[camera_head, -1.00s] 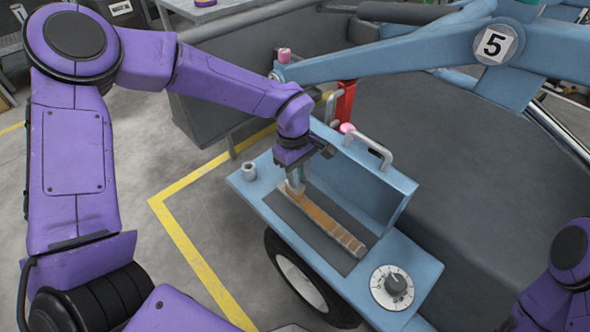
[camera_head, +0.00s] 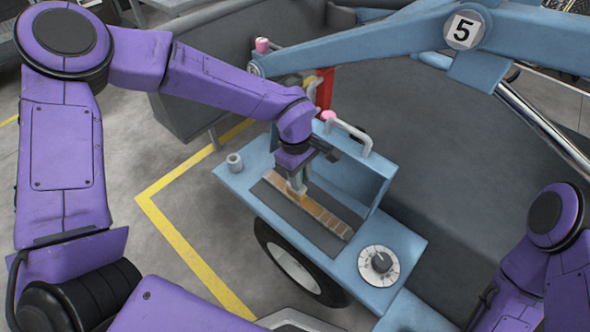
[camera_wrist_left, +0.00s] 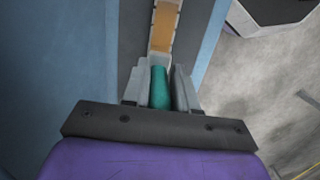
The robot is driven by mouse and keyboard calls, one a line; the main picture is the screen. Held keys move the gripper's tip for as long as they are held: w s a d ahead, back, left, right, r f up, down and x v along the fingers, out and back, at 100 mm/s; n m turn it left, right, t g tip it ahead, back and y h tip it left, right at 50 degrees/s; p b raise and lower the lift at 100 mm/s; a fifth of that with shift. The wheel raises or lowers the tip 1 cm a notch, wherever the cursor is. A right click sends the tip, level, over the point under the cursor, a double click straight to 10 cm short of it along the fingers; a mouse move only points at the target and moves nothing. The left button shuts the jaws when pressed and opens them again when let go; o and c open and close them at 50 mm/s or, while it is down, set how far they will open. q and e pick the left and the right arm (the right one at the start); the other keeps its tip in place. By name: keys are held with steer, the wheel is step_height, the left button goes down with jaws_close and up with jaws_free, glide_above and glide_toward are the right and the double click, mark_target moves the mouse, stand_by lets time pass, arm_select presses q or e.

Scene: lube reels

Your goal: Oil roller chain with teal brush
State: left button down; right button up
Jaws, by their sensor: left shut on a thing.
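My left gripper (camera_head: 297,178) is shut on the teal brush and holds it upright over the roller chain. The teal brush handle (camera_wrist_left: 159,89) shows between the fingers in the left wrist view; its bristles are mostly hidden in the head view. The roller chain (camera_head: 326,219) is a long brown strip lying along the dark tray surface on the blue cart; it also shows in the left wrist view (camera_wrist_left: 163,28). The brush end is at the chain, toward its far-left part; I cannot tell whether it touches. My right gripper is out of view.
The blue cart (camera_head: 236,183) has a round dial (camera_head: 379,265) at its near right and a small grey cup (camera_head: 234,162) at its far left. A raised panel with a grey handle (camera_head: 347,135) stands behind the chain. A blue numbered beam (camera_head: 390,38) crosses above.

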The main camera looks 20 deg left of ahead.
arm_select(q)
steer(key=shift+s+d+f+p, duration=0.1)
steer(key=shift+s+d+p, duration=0.2)
steer(key=shift+d, duration=0.45)
steer(key=shift+s+d+p, duration=0.2)
steer(key=shift+s+d, duration=0.15)
steer(key=shift+d, duration=0.4)
steer(key=shift+s+d+p, duration=0.65)
steer(key=shift+d+p, duration=0.15)
steer(key=shift+d, duration=1.1)
steer(key=shift+s+d+p, duration=0.7)
steer(key=shift+d+p, duration=0.15)
steer(key=shift+d, duration=1)
steer(key=shift+s+d+p, duration=0.65)
steer(key=shift+d+p, duration=0.15)
steer(key=shift+d, duration=1.1)
step_height(320, 180, up, 7)
steer(key=p, duration=0.8)
